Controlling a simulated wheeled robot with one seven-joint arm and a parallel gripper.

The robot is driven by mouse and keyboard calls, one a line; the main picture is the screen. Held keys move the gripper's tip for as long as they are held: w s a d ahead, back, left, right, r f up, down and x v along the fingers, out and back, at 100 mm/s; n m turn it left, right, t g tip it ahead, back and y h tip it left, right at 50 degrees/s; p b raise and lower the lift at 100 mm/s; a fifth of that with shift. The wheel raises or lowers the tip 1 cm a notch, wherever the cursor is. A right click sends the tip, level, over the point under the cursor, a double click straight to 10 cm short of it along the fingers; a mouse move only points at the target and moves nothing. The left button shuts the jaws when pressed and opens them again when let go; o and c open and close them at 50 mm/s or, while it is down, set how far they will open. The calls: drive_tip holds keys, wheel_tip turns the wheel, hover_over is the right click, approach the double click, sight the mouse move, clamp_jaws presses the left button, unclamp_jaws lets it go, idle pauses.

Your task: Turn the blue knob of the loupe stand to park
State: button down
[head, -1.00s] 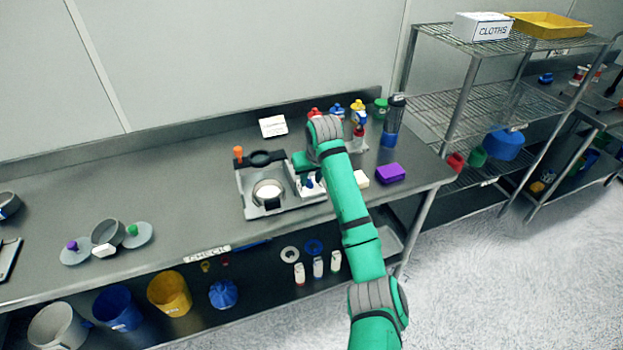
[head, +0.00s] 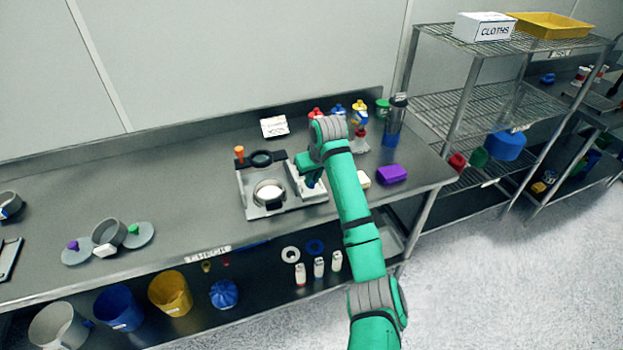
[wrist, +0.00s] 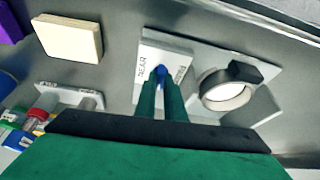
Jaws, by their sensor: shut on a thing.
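The loupe stand (head: 250,204) stands on the bench, with a bright round plate and a dark ring loupe on an arm; its base and ring also show in the wrist view (wrist: 226,88). The blue knob (wrist: 160,71) sits on a pale labelled panel (wrist: 179,48) on the stand's right side in the head view. My gripper (wrist: 161,80) points down at the panel, its two green fingers shut on the blue knob. The fingers cover most of the knob, so its pointing direction is hidden. One label beside it looks like "NEAR"; the other is too small to read.
An orange-topped post (head: 239,154) rises at the stand's left rear.

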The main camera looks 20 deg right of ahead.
drive_tip(key=n+y, duration=0.1)
drive_tip(key=n, duration=0.2)
drive_tip(key=n+y, duration=0.1)
drive_tip(key=n, duration=0.2)
drive_tip(key=shift+w+d+r+g, duration=0.1)
drive_tip(key=shift+w+d+g, duration=0.05)
drive_tip(key=shift+g, duration=0.25)
drive_tip(key=shift+d+n+g+y, duration=0.15)
drive_tip(key=shift+n+g+y, duration=0.2)
drive_tip(key=shift+n, duration=0.55)
drive_tip(key=n+g, duration=0.1)
drive_tip(key=n, duration=0.1)
drive_tip(key=n+y, duration=0.1)
drive_tip(key=n, duration=0.2)
drive_tip(key=shift+w+g, duration=0.15)
drive_tip(key=shift+g, duration=0.2)
drive_tip(key=shift+w+n+g+y, duration=0.1)
drive_tip(key=shift+n+g+y, duration=0.35)
drive_tip(key=shift+n, duration=1.25)
drive_tip(key=shift+n+g+h, duration=0.25)
drive_tip(key=shift+n+h, duration=0.05)
drive_tip(key=shift+n, duration=0.1)
drive_tip(key=c, duration=1.8)
unclamp_jaws()
drive_tip(key=shift+c, duration=0.2)
